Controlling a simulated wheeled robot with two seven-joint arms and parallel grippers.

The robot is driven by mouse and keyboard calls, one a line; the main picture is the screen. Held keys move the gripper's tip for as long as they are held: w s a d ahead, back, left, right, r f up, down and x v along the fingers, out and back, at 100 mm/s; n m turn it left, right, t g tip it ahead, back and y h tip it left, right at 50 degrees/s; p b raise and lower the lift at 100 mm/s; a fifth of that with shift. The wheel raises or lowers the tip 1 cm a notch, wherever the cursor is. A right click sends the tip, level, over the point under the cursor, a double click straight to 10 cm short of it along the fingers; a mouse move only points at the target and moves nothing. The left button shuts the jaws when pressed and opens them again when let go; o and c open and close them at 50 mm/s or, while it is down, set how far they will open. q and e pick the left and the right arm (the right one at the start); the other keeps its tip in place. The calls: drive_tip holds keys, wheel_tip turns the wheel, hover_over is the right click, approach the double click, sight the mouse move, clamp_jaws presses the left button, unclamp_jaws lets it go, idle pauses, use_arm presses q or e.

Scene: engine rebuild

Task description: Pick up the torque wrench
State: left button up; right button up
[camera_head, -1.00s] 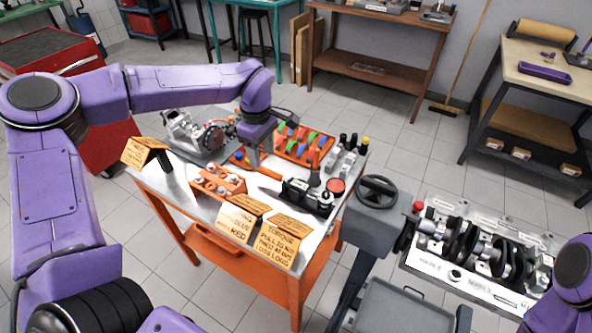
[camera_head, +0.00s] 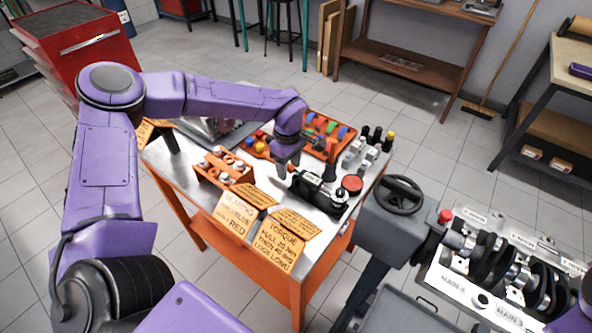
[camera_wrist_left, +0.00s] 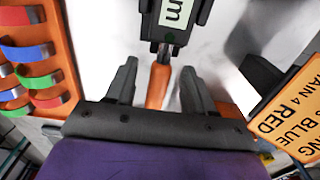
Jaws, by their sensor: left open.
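The torque wrench lies on the metal-topped orange table. In the left wrist view its orange handle (camera_wrist_left: 158,86) sits between my left gripper's fingers (camera_wrist_left: 158,88), with a gap on each side. The handle runs up to a black body with a pale label ending in "m". In the head view the black body (camera_head: 313,189) lies just right of my left gripper (camera_head: 286,172), and the gripper hides most of the handle. My left gripper is open and points down over the handle. My right gripper is out of view.
An orange tray of coloured bearing shells (camera_head: 325,133) stands behind the gripper. An orange holder (camera_head: 221,169) and folded instruction cards (camera_head: 281,237) are in front. Several bottles (camera_head: 366,147) stand at the right. A crankshaft in its block (camera_head: 498,262) is farther right.

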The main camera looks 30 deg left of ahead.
use_arm(q)
wheel_tip(320, 180, down, 3)
drive_tip(key=shift+r, duration=0.25)
clamp_jaws()
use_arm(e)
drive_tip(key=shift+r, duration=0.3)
use_arm(q)
drive_tip(key=shift+r, duration=0.15)
